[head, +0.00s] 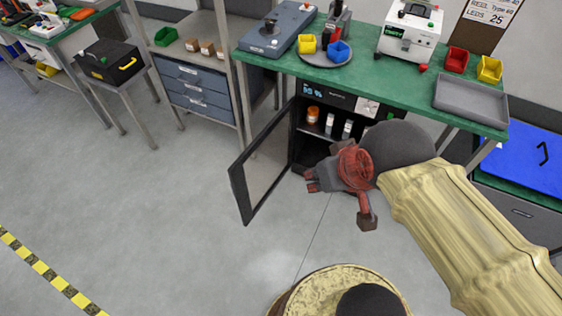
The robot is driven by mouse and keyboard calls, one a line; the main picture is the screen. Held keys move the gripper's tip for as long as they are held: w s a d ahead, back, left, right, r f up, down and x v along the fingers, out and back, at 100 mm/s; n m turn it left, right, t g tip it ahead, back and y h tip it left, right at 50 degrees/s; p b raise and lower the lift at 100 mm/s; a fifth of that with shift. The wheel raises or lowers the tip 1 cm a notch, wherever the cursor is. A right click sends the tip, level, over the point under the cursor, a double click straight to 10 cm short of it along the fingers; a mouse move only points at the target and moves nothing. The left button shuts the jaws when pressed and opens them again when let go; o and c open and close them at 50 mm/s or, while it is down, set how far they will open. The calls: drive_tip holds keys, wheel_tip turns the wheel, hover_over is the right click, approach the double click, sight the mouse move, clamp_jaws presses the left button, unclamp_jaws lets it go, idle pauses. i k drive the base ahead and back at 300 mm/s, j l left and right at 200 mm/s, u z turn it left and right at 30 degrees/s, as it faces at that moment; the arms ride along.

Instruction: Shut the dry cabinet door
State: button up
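The dry cabinet (339,104) is a black box under the green-topped bench, with a small lit display on its upper front. Its glass door (263,168) with a dark frame stands open, swung out toward the left front. Inside are an orange-capped container (313,115) and small white bottles (347,128). My gripper (338,204) is in front of the cabinet opening, to the right of the door and apart from it in the picture. Its fingers are spread and nothing shows between them. My arm hides the lower right of the cabinet.
The bench (372,65) carries a grey tray (470,100), coloured bins and instruments. A blue drawer unit (196,87) stands left of the door. A blue-topped case (523,160) is at the right. The floor in front is clear, with a yellow-black stripe (45,270) at lower left.

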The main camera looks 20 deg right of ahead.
sight(238, 181)
drive_tip(key=i+j+z, duration=0.1)
drive_tip(key=z, duration=0.3)
drive_tip(key=i+j+z, duration=0.1)
drive_tip(key=j+z, duration=0.85)
drive_tip(key=z, duration=0.2)
drive_tip(key=j+z, duration=0.1)
drive_tip(key=j, duration=0.5)
drive_tip(key=j+z, duration=0.1)
drive_tip(key=j, duration=0.5)
drive_tip(key=k+j, duration=0.15)
drive_tip(key=j, duration=0.45)
drive_tip(key=j+z, duration=0.15)
drive_tip(key=j, duration=0.45)
drive_tip(key=l+u, duration=0.35)
drive_tip(key=k+l+u, duration=0.1)
drive_tip(key=l+u, duration=0.3)
drive_tip(key=k+l+u, duration=0.1)
drive_tip(key=l+u, duration=0.25)
drive_tip(key=j, duration=0.1)
